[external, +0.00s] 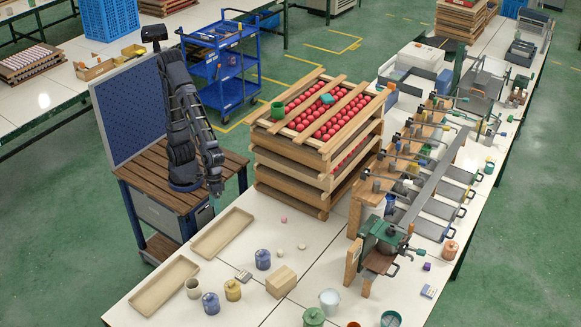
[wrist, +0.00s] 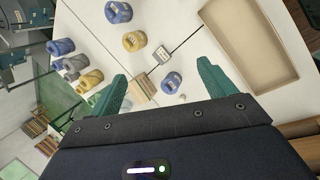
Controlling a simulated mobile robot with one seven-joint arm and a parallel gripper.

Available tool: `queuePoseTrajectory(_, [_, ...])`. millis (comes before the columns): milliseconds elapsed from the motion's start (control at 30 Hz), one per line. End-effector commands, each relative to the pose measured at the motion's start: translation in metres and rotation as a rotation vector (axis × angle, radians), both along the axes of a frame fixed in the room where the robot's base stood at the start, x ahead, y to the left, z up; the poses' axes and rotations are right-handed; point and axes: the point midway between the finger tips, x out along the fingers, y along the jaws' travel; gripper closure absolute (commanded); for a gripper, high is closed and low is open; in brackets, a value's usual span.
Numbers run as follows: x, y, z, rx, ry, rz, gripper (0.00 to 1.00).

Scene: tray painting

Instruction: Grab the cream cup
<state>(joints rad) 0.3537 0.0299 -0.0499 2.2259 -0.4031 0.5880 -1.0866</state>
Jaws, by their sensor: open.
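The cream cup (external: 193,288), with a dark inside, stands upright on the white table at the front left in the external view. It stands left of a yellow jar (external: 233,290) and beside a tray. I cannot make out the cup in the wrist view. My gripper (wrist: 165,90) shows two teal fingers spread wide apart with nothing held between them. In the external view my dark arm hangs over the edge of the wooden stand, behind the cup and well apart from it; its fingertips are too small to tell.
Two shallow wooden trays (external: 166,287) (external: 222,233) lie left of and behind the cup. Blue jars (external: 211,302) (external: 263,259), a small grey box (external: 243,275) and a wooden block (external: 281,281) stand nearby. Stacked crates (external: 290,175) rise behind. A clamp rack (external: 384,240) stands right.

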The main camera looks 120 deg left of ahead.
Motion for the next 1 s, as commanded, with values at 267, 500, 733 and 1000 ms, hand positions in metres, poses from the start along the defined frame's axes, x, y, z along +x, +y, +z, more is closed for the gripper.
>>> queuePoseTrajectory(267, [0.026,-0.073,-0.064,-0.075,0.140,0.215,0.17])
queuePoseTrajectory(500, [0.037,-0.134,-0.126,-0.122,0.258,0.418,0.17])
queuePoseTrajectory(733, [0.036,-0.184,-0.186,-0.147,0.357,0.599,0.17])
queuePoseTrajectory(1000, [0.033,-0.207,-0.218,-0.156,0.402,0.696,0.17])
